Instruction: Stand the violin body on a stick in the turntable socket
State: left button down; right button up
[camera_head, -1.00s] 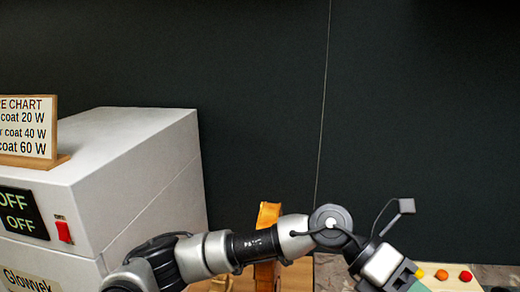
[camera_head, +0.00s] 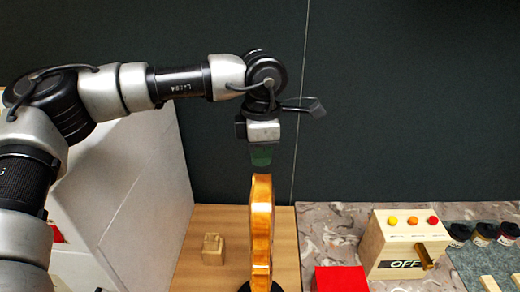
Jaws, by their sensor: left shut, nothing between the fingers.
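The orange-brown violin body (camera_head: 261,225) stands upright and edge-on to me, low in the middle of the view. Its lower end meets a dark round piece (camera_head: 246,287), probably the turntable, mostly cut off by the bottom edge. I cannot make out the stick or the socket. My left gripper (camera_head: 261,160) points down just above the top of the violin body, with its greenish fingers shut and empty. It looks apart from the violin, though the gap in depth is hard to judge. My right gripper is not in view.
A small wooden block (camera_head: 213,249) sits on the wooden board (camera_head: 192,275) left of the violin. A light cabinet (camera_head: 165,185) stands at the left. At the right are a red box (camera_head: 341,279), a wooden control box (camera_head: 405,247) marked OFF, and dark jars (camera_head: 481,235).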

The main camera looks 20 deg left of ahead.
aim_at(261, 188)
pick_arm(q)
jog(key=shift+d+f+b, duration=0.15)
jog(key=shift+f+b, duration=1.15)
jog(key=shift+f, duration=1.6)
jog(key=shift+f+b, duration=0.25)
jog(key=shift+b, duration=0.05)
jog(key=shift+s+f, duration=0.25)
jog(key=shift+f, duration=0.05)
